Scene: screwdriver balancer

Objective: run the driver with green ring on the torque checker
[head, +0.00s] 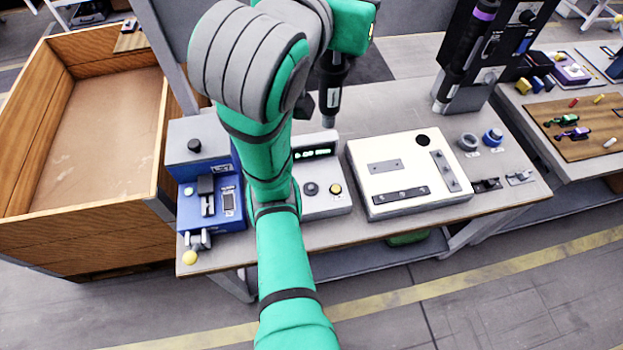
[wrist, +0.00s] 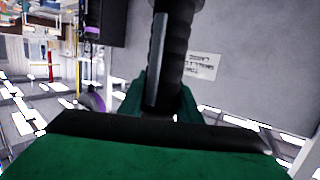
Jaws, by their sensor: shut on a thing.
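My gripper (wrist: 165,108) is shut on a dark ribbed driver (wrist: 172,45) in the wrist view. In the head view the driver (head: 334,76) hangs upright below my wrist, its grey lower end just above and behind the torque checker. No green ring can be made out on it. The torque checker (head: 325,207) is a light grey box with a lit green display (head: 318,153), a dark knob and a yellow button. My arm covers its left part. I cannot tell whether the driver's tip touches anything.
Another dark driver with a purple ring (head: 484,14) stands at the dark grey stand (head: 470,97) on the right. A white panel box (head: 400,205) is right of the checker, a blue device (head: 232,222) left. A wooden crate (head: 90,238) stands left of the bench.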

